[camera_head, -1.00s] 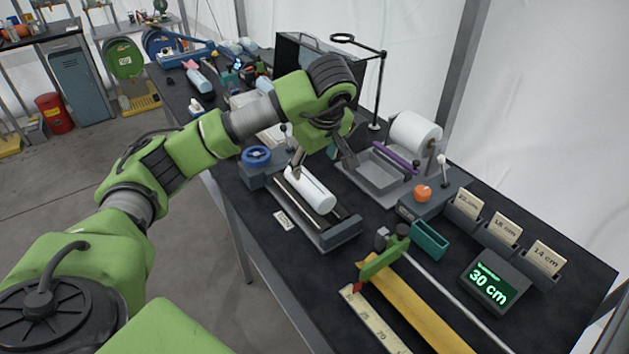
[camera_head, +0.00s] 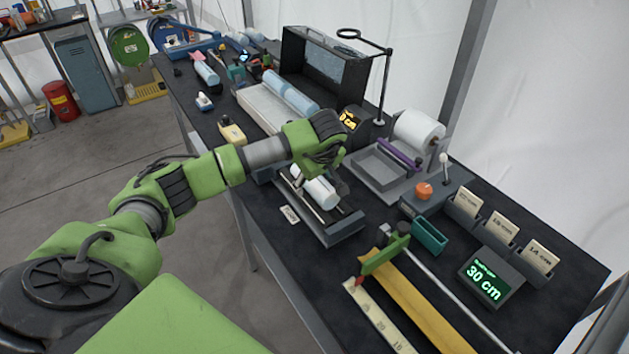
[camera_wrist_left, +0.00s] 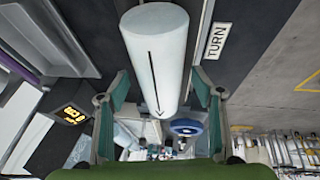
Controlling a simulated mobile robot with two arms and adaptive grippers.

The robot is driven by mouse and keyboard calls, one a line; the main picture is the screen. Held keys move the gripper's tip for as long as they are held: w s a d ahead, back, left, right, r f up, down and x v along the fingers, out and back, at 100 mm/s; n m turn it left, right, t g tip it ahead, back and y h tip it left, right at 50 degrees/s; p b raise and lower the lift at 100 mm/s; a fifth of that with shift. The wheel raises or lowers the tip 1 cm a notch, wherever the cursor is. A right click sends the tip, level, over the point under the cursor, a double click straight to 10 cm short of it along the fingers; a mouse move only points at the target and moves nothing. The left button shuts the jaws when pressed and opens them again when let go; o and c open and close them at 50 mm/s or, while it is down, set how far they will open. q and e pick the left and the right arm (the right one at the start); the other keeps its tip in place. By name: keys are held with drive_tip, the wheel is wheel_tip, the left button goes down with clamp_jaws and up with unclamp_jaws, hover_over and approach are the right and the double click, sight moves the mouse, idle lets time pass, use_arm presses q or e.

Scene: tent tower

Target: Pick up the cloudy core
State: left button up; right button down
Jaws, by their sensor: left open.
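The cloudy core (camera_head: 322,194) is a whitish cylinder lying in a grey cradle (camera_head: 345,232) on the black bench. In the left wrist view the core (camera_wrist_left: 156,45) shows a dark arrow line along its side. My left gripper (camera_head: 319,184) is low over the core and hides its far part. In the left wrist view its two fingers (camera_wrist_left: 161,100) are open, one on each side of the core, with gaps visible. My right gripper is not in view.
A tray (camera_head: 262,108) with pale blue cores lies farther back. A grey tray (camera_head: 375,165) and white roll (camera_head: 417,131) stand right of the cradle, a yellow ruler fixture (camera_head: 420,315) in front. A lamp on a thin post (camera_head: 384,85) rises behind.

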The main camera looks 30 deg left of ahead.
use_arm(q)
drive_tip(key=c, duration=1.6)
drive_tip(key=shift+o, duration=0.2)
drive_tip(key=shift+r, duration=0.1)
drive_tip(key=shift+r, duration=0.1)
